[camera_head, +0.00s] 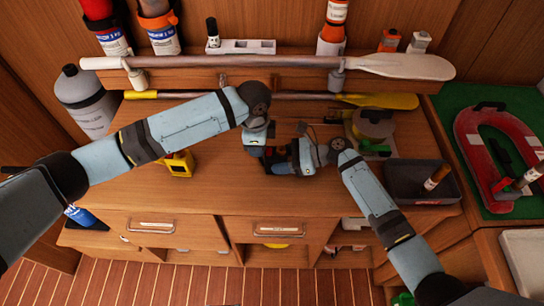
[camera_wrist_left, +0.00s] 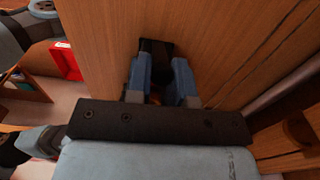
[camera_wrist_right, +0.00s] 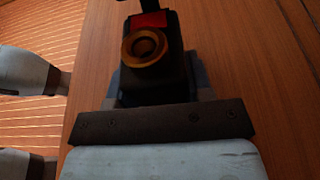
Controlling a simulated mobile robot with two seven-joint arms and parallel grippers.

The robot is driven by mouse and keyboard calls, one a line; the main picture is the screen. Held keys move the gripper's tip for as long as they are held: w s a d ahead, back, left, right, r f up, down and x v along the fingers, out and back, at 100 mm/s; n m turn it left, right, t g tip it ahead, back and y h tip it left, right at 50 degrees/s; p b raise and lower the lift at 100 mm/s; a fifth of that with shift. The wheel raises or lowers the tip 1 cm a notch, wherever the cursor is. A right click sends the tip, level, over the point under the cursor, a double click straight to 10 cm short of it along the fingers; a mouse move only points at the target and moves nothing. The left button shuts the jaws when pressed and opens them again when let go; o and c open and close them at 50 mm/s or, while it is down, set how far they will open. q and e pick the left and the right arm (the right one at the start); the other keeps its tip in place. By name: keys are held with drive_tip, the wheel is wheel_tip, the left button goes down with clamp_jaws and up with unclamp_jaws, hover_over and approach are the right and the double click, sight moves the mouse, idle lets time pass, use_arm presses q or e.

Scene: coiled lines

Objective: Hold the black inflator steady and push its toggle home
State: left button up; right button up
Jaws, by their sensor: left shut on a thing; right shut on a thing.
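The black inflator (camera_wrist_right: 155,75) fills the gap between the fingers of my right gripper (camera_wrist_right: 155,88) in the right wrist view. It has a brass-orange ring on its face and a red patch above it. In the left wrist view my left gripper (camera_wrist_left: 158,75) has its blue fingers closed around a black part (camera_wrist_left: 155,48), apparently the same inflator, with a little orange showing between them. In the head view both grippers meet over the middle of the worktop and largely hide the inflator. I cannot make out the toggle clearly.
A paddle (camera_head: 240,62) lies across supports at the back, with a yellow one (camera_head: 380,101) below it. A yellow device (camera_head: 179,164) sits left and a dark tray (camera_head: 405,184) right. The front of the wooden worktop (camera_head: 200,198) is clear.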

sight(263, 160)
use_arm(q)
drive_tip(key=shift+d, duration=0.1)
drive_tip(key=shift+d, duration=0.65)
drive_tip(key=o, duration=0.5)
drive_tip(key=shift+r, duration=0.1)
drive_tip(key=shift+r, duration=2.45)
